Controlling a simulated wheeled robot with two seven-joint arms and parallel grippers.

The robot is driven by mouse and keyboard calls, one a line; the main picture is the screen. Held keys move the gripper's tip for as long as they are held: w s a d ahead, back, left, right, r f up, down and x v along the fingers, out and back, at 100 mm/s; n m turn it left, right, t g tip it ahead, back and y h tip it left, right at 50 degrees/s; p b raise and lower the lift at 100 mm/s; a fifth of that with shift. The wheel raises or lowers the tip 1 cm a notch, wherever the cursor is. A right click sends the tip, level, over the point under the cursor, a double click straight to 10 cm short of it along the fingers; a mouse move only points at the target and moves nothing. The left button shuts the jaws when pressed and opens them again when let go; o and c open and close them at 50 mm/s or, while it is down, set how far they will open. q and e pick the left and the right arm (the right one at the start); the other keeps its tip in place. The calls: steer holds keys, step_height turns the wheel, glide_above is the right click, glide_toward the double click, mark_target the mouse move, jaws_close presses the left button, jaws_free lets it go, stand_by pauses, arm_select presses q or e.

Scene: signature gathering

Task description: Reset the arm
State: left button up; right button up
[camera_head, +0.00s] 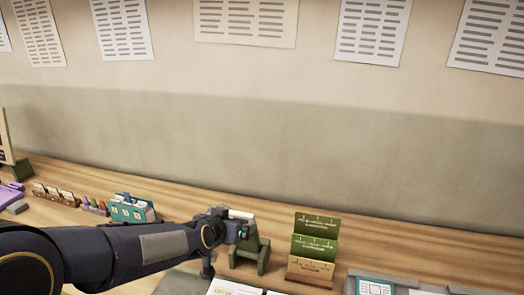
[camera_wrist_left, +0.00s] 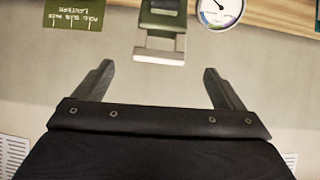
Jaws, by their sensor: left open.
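My left arm reaches in from the lower left in the head view, and its gripper (camera_head: 236,229) is above the desk, in front of or beside a dark green stand (camera_head: 250,256). I cannot tell whether they touch. In the left wrist view, the two fingers of my left gripper (camera_wrist_left: 158,76) are spread wide with nothing between them. A green block with a pale end (camera_wrist_left: 160,48) shows beyond the fingertips. My right gripper is in neither view.
Green cards in a wooden holder (camera_head: 310,271) stand right of the gripper. A teal box (camera_head: 131,210) and small card racks (camera_head: 56,195) stand left, along the wooden desk (camera_head: 400,248). Papers lie in front. The wall (camera_head: 300,140) behind carries printed sheets. A round dial (camera_wrist_left: 220,10) shows in the wrist view.

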arm_select(q)
steer(key=s+a+n+g, duration=0.2)
steer(key=s+a, duration=0.2)
steer(key=s, duration=1.1)
steer(key=s+a+f+n+g+h, duration=0.1)
steer(key=s+a+g, duration=0.2)
steer(key=s, duration=1.3)
steer(key=shift+s+a+n+g, duration=0.15)
steer(key=shift+a+n+g, duration=0.2)
steer(key=shift+a, duration=0.3)
